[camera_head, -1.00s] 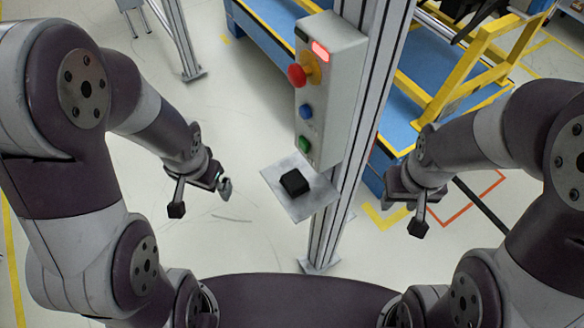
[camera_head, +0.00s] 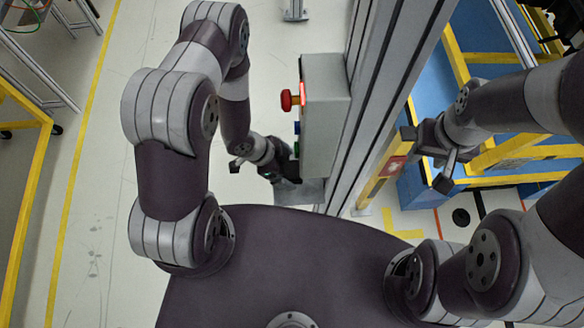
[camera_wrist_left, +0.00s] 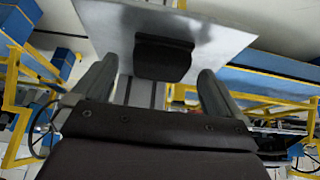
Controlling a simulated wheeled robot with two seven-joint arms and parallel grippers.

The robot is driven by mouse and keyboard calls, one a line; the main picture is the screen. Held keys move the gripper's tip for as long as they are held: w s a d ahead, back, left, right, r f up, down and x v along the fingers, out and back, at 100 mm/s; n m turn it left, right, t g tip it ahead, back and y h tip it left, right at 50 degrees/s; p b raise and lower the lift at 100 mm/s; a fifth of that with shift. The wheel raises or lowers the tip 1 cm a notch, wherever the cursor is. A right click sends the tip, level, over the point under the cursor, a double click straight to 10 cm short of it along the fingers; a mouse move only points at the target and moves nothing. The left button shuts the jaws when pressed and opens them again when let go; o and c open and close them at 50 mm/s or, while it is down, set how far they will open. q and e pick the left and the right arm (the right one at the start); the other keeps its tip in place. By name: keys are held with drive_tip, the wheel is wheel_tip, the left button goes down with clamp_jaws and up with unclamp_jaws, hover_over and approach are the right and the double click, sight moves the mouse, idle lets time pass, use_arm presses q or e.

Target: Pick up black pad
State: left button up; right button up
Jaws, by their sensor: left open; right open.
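The black pad (camera_wrist_left: 163,60) rests on a small grey metal plate (camera_wrist_left: 100,22), seen in the left wrist view. The plate also shows in the head view (camera_head: 312,190), below the control box. There the pad cannot be told apart from my dark left gripper (camera_head: 286,172). In the left wrist view the left gripper (camera_wrist_left: 160,78) is open, with one finger on each side of the pad and gaps between. My right gripper (camera_head: 410,140) is open and far from the pad, beyond the post on the right.
The grey control box (camera_head: 326,115) with a red knob (camera_head: 288,100) stands just above the plate. It is fixed to a tall metal post (camera_head: 385,100). A blue and yellow cart (camera_head: 480,110) stands at right.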

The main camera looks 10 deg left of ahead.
use_arm(q)
drive_tip(key=shift+x, duration=0.8)
drive_tip(key=shift+c, duration=0.3)
drive_tip(key=c, duration=1)
drive_tip(key=shift+r, duration=0.1)
